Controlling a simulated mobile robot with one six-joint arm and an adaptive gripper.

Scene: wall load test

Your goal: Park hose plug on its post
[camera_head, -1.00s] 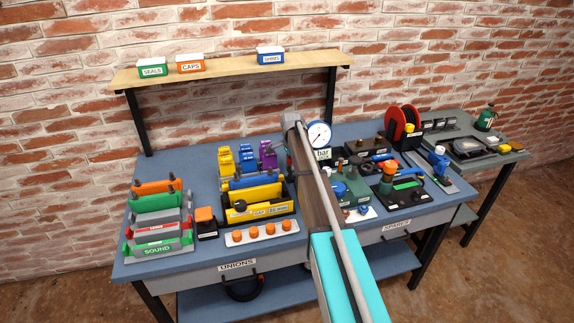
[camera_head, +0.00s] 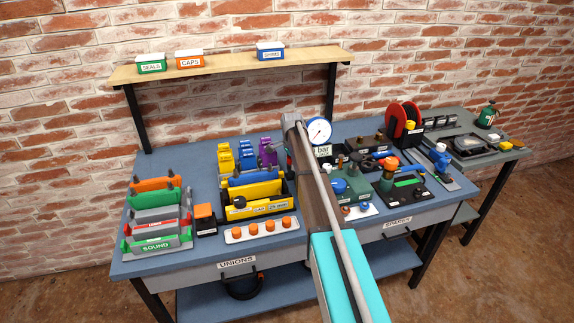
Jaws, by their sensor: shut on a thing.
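My arm reaches up from the bottom edge across the middle of the workbench (camera_head: 215,257), its far end beside the round pressure gauge (camera_head: 319,131). My gripper does not show; the arm covers the area where its end could be. I cannot pick out the hose plug or its post with certainty. Right of the arm stands a dark green block (camera_head: 355,211) with a blue fitting (camera_head: 339,186). A black base (camera_head: 410,198) with an orange-topped valve (camera_head: 389,166) is farther right. What lies directly behind the arm is hidden.
A red hose reel (camera_head: 403,118) stands at the back right. A shelf (camera_head: 222,67) spans the back left.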

